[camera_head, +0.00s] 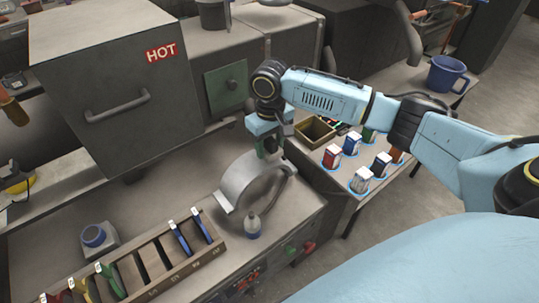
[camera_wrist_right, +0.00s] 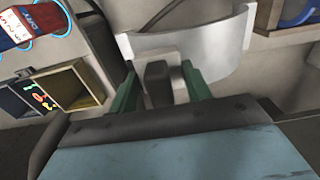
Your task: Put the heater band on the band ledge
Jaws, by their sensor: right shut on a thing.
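The heater band (camera_head: 238,184) looks like a curved, pale silver metal strip, over the grey worktop in the head view. It arches across the top of the right wrist view (camera_wrist_right: 205,52). My right gripper (camera_head: 270,148) comes down from above at the band's upper right end. In the wrist view its green fingers (camera_wrist_right: 160,85) are shut on a small grey block-like part at the band; the exact contact is partly hidden. I cannot tell whether the band touches the worktop. I cannot tell which surface is the band ledge. My left gripper is not in view.
A slotted wooden rack (camera_head: 190,263) with coloured pieces lies at front left. The HOT-labelled box (camera_head: 110,85) is behind left.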

